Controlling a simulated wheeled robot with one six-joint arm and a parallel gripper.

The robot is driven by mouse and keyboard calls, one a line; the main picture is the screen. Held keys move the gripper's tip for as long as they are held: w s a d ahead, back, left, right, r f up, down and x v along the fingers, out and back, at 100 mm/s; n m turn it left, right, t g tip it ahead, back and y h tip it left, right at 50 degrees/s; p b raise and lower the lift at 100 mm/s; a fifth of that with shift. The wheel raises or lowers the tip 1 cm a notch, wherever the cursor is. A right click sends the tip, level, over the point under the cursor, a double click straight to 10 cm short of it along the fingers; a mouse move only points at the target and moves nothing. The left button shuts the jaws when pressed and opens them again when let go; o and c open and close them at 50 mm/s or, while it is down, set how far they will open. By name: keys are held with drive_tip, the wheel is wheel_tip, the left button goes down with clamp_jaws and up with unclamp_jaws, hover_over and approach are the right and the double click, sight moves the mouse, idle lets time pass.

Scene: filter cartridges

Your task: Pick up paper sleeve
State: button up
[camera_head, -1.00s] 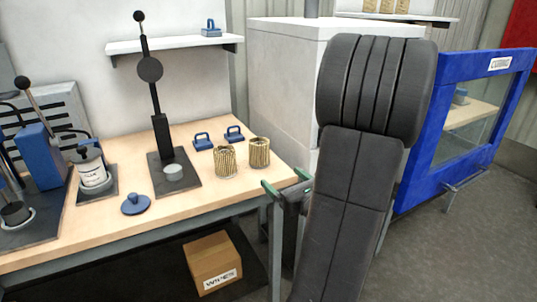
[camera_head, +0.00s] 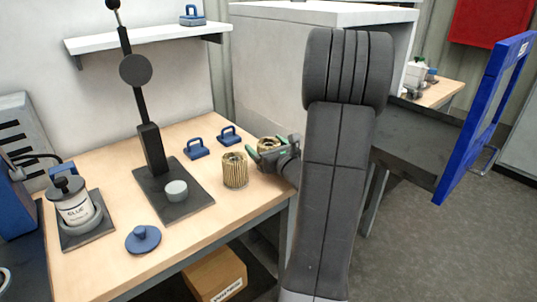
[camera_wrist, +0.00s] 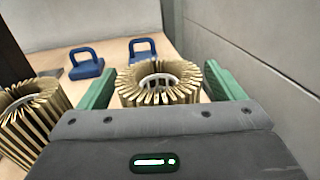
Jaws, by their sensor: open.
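Two pleated, tan paper sleeves stand upright on the wooden bench. The nearer-left paper sleeve (camera_head: 235,170) stands free and also shows at the left of the wrist view (camera_wrist: 33,122). The other paper sleeve (camera_head: 267,143) is at the bench's right end, partly hidden by my gripper (camera_head: 267,160). In the wrist view this second sleeve (camera_wrist: 158,84) lies between the two green fingers of my gripper (camera_wrist: 157,88), with a white inner core showing. The fingers are open, with a gap on the right side; contact on the left cannot be told.
Two blue handled caps (camera_head: 195,148) (camera_head: 229,136) stand behind the sleeves. A black press (camera_head: 150,150) on a dark plate is to the left. A glue pot (camera_head: 74,202) and a round blue lid (camera_head: 143,239) are nearer. A white cabinet (camera_head: 275,60) stands behind the bench's right end.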

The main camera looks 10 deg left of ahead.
drive_tip(key=shift+w+a, duration=0.15)
drive_tip(key=c, duration=1.1)
drive_tip(key=shift+o, duration=0.2)
drive_tip(key=shift+r, duration=0.1)
